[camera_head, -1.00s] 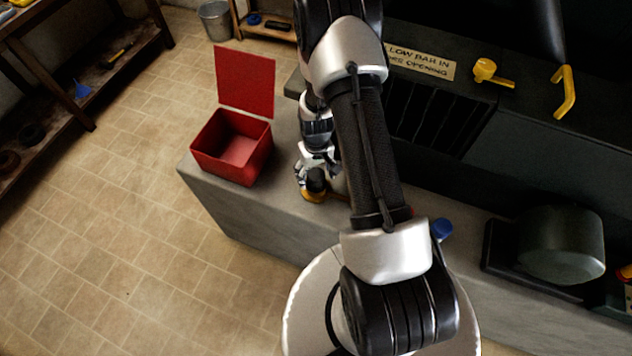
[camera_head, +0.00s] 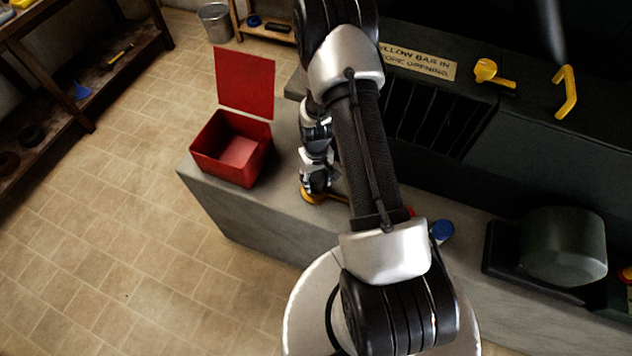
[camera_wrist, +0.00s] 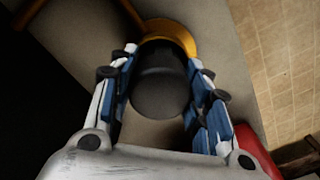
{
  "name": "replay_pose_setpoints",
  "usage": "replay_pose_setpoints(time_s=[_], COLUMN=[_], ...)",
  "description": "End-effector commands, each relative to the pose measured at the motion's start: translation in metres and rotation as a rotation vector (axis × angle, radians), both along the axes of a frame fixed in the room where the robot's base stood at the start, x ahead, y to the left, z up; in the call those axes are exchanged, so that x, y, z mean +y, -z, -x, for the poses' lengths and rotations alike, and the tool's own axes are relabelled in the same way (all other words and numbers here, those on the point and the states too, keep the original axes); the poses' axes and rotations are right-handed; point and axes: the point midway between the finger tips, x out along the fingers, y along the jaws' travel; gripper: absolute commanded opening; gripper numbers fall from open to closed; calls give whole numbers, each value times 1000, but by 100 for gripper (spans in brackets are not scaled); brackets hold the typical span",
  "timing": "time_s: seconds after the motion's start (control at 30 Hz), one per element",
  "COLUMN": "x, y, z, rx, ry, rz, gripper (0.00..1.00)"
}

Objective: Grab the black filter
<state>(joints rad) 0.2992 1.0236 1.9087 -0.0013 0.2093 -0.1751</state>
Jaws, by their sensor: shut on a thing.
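The black filter (camera_wrist: 160,92) is a dark, rounded cylinder in the middle of the wrist view. My gripper (camera_wrist: 164,70) has its blue-padded fingers on both sides of it and is shut on it. An orange-yellow ring-shaped piece (camera_wrist: 180,27) shows around and behind the filter's far end. In the head view my gripper (camera_head: 315,188) points down at the counter just over the yellow piece (camera_head: 314,198). There the filter is mostly hidden by my gripper.
An open red box (camera_head: 232,147) with its lid up stands on the grey counter (camera_head: 260,215), left of my gripper. A blue-capped item (camera_head: 442,230) and a dark drum-shaped part (camera_head: 562,247) are to the right. Yellow handles (camera_head: 566,92) stick out from the dark machine.

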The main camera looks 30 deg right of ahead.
Motion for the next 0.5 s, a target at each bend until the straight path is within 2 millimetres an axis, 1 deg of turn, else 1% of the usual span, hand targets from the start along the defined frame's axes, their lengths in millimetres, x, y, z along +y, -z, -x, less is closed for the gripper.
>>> replay_pose_setpoints(time_s=[0.03, 0.13, 0.37, 0.5], x=[0, 0, 0, 0], y=[0, 0, -1, -7], z=[0, 0, 0, -1], rx=[0, 0, -1, -2], ry=[0, 0, 0, 0], rz=[0, 0, 0, 0], gripper=[24, 18, 18, 18])
